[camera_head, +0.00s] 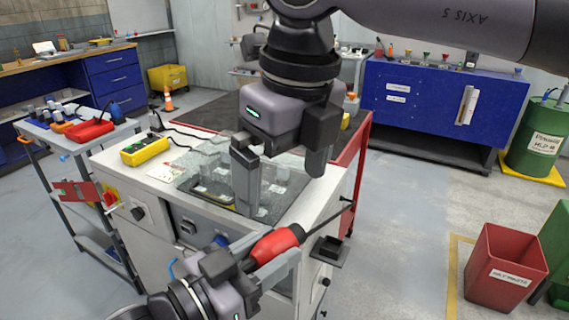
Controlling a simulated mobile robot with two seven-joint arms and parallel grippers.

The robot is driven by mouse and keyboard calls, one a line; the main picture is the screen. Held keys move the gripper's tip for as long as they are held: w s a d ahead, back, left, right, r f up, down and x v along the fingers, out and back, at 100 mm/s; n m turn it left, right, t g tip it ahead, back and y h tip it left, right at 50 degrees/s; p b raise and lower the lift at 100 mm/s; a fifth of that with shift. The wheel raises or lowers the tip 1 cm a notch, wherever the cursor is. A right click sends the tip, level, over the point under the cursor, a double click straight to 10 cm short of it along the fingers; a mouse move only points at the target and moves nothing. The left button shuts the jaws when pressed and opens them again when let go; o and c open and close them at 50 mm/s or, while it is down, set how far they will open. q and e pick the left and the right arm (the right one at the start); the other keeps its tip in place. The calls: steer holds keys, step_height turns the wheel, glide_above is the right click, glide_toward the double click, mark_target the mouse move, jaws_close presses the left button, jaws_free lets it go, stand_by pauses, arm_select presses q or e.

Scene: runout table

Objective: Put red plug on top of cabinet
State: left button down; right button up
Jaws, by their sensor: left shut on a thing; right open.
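A red plug (278,243) with a dark shaft pointing to the upper right is between the fingers of my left gripper (268,257). My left gripper is shut on it, in front of the white cabinet (155,222) and near its front edge. The gripper hides part of the plug. My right gripper (284,188) is open and empty above the cabinet top, its fingers pointing down over a clear, glassy-looking area. My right arm hides part of the cabinet top and what lies behind it.
A yellow box (145,150) and a paper sheet lie on the cabinet's left part. A grey cart (66,148) with tools stands at left. A blue cabinet (425,108) stands at the back right, a red bin (505,270) at lower right. Floor between them is clear.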

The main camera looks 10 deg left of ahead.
mark_target(276, 236)
steer(key=f, duration=0.3)
steer(key=a+f, duration=0.1)
steer(key=f, duration=0.3)
steer(key=w+f, duration=0.1)
steer(key=f, duration=0.3)
steer(key=shift+a, duration=0.2)
steer(key=c, duration=0.9)
arm_select(q)
steer(key=shift+c, duration=2.3)
jaws_free()
arm_select(e)
steer(key=shift+r, duration=0.1)
